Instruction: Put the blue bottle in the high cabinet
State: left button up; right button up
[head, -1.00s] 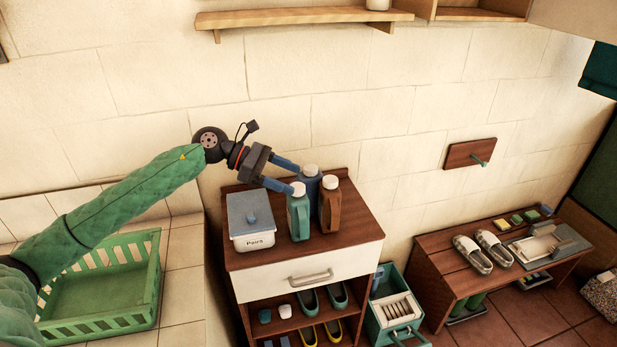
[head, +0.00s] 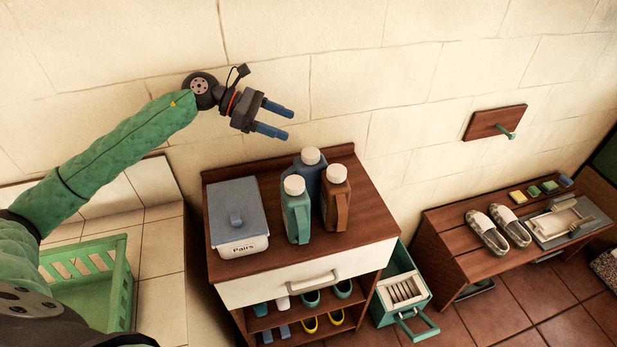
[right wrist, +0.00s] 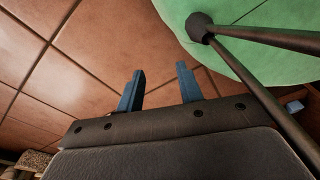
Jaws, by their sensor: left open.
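The blue bottle (head: 309,166) with a white cap stands upright on the brown cabinet top (head: 365,215), behind a teal bottle (head: 296,212) and a brown bottle (head: 335,200) that partly hide it. My left gripper (head: 288,122) is open and empty, above and slightly left of the blue bottle, apart from it, with its fingers pointing right. My right gripper (right wrist: 160,78) shows in the right wrist view, its fingers apart with nothing between them, above floor tiles. The high cabinet is not in view now.
A white box with a blue lid (head: 236,212) stands left of the bottles. A green crate (head: 118,285) is at the lower left. A teal open drawer bin (head: 402,290) and a bench with shoes (head: 487,232) are at the right.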

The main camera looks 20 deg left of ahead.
pick_arm(q)
jog(key=b, duration=0.4)
send_near(309, 152)
jog(key=d+r, duration=0.1)
jog(key=d, duration=0.1)
pick_arm(e)
jog(key=w+a+r+b, duration=0.2)
jog(key=w+a+r, duration=0.2)
jog(key=w+r, duration=0.55)
pick_arm(q)
jog(key=d+f, duration=0.1)
jog(key=d+f+p, duration=0.1)
jog(key=shift+w+d+f, duration=0.15)
jog(key=shift+w+f, duration=0.25)
jog(key=shift+w+d+f+p, duration=0.15)
jog(key=shift+d+f+p, duration=0.15)
jog(key=shift+d, duration=0.1)
jog(key=p+x, duration=0.2)
jog(key=x, duration=0.1)
jog(key=shift+d, duration=0.25)
jog(key=shift+w+d+f, duration=0.1)
jog(key=shift+d+f, duration=0.25)
jog(key=shift+d, duration=0.15)
pick_arm(e)
jog(key=s+d+f+t, duration=0.1)
jog(key=s+d+f, duration=0.1)
jog(key=f, duration=0.6)
jog(key=shift+s+d+f, duration=0.2)
jog(key=shift+d+f, duration=0.2)
jog(key=shift+d, duration=0.3)
